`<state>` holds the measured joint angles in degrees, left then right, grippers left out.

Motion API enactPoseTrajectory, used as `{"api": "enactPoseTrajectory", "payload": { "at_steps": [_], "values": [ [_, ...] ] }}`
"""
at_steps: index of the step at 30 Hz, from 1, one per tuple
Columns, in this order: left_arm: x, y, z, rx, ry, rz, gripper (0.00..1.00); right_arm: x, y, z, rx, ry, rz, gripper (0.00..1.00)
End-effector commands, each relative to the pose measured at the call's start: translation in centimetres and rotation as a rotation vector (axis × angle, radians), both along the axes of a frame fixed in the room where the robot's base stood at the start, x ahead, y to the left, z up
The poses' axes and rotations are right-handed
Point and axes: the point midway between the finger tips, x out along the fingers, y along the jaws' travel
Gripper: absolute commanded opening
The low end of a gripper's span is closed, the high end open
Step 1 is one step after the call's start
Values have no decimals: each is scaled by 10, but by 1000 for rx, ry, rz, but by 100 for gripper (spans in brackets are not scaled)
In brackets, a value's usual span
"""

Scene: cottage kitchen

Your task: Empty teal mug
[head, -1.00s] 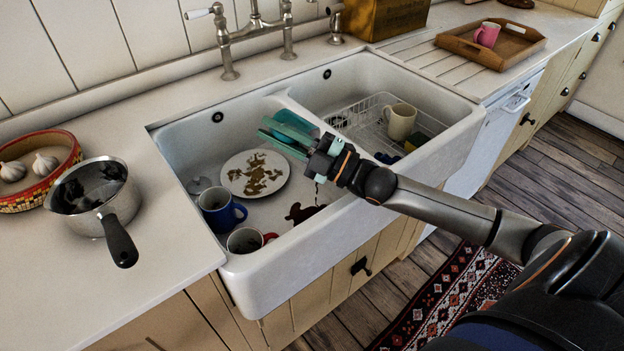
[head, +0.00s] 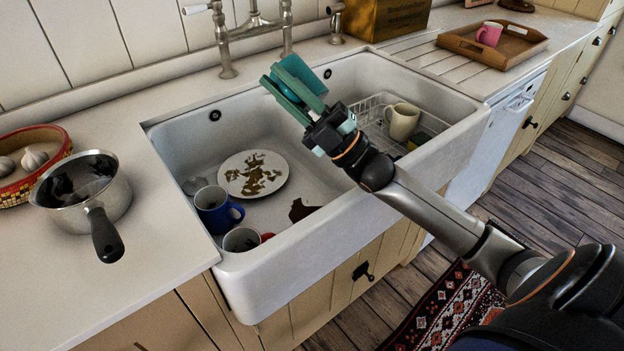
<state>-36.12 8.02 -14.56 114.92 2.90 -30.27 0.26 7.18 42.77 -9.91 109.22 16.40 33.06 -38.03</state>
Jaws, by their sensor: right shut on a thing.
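The teal mug (head: 303,72) is in my right gripper (head: 290,92), held above the sink (head: 262,296) near the divider between its two basins. The green fingers are shut on the mug and hide part of it. The mug looks tilted; its inside does not show, so I cannot tell what is in it. A dark brown patch (head: 302,210) lies on the floor of the left basin, below my right arm. No stream shows from the mug. My left gripper is not in view.
The left basin holds a stained white plate (head: 253,174), a blue mug (head: 212,212) and a red-handled mug (head: 241,240). The tap (head: 225,45) rises behind the sink. A saucepan (head: 85,190) is on the left counter.

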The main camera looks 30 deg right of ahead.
Motion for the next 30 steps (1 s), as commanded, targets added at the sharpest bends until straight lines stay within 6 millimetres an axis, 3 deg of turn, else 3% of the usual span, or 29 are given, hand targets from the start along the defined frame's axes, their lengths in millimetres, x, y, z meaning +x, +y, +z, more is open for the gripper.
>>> {"api": "enactPoseTrajectory", "payload": {
  "at_steps": [6, 8, 10, 12, 15, 23, 30],
  "values": [
    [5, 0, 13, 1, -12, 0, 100, 4, 1, -8, -18, 57, 0, 0],
    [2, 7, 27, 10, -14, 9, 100, 14, 3, -30, -61, 195, -1, 0],
    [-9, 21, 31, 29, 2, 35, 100, 23, 6, -36, -89, 300, 0, 0],
    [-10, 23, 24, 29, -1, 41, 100, 34, 8, -84, -132, 452, -1, 0],
    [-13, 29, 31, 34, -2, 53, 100, 42, 11, -99, -161, 573, -1, 0],
    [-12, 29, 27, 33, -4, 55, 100, 44, 12, -112, -167, 612, 1, 0],
    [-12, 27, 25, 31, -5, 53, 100, 50, 14, -138, -196, 709, 0, 0]
  ]
}}
